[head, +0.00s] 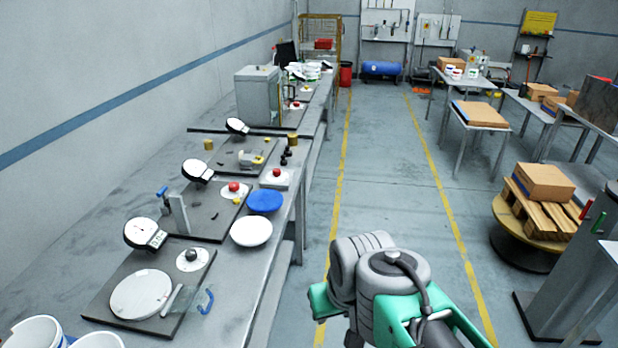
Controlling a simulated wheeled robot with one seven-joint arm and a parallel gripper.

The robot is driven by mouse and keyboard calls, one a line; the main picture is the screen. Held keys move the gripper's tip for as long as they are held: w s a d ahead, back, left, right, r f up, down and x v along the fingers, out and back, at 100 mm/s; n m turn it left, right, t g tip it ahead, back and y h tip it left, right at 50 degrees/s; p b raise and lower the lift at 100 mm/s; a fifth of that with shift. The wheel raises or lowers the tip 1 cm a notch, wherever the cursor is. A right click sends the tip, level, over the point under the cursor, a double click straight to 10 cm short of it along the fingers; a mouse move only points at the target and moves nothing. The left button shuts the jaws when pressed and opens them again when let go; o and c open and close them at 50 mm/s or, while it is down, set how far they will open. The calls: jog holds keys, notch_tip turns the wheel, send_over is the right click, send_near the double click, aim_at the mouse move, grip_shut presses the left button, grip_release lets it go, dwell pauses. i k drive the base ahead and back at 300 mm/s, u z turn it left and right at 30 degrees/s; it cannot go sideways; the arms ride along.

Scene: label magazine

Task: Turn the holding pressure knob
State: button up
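A small round white dial with a grey knob (191,256) sits on the nearest dark station plate (112,284), at the lower left of the head view. It may be the holding pressure knob; its label is too small to read. A round gauge (145,233) stands tilted just behind it, and a white disc (141,294) lies on the same plate. My arm's grey and green links show at the bottom centre, over the aisle and right of the bench, apart from the knob. My gripper itself is not in view.
The long bench (228,290) carries more stations with gauges and red buttons, plus a blue plate (265,201) and a white plate (251,231). White tubs (36,333) stand at the near left. The aisle between yellow lines is clear. A pallet with a box (543,183) stands right.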

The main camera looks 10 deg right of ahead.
aim_at(276, 172)
jog(key=z, duration=1.05)
jog(key=i, duration=2.1)
jog(key=u, duration=3.25)
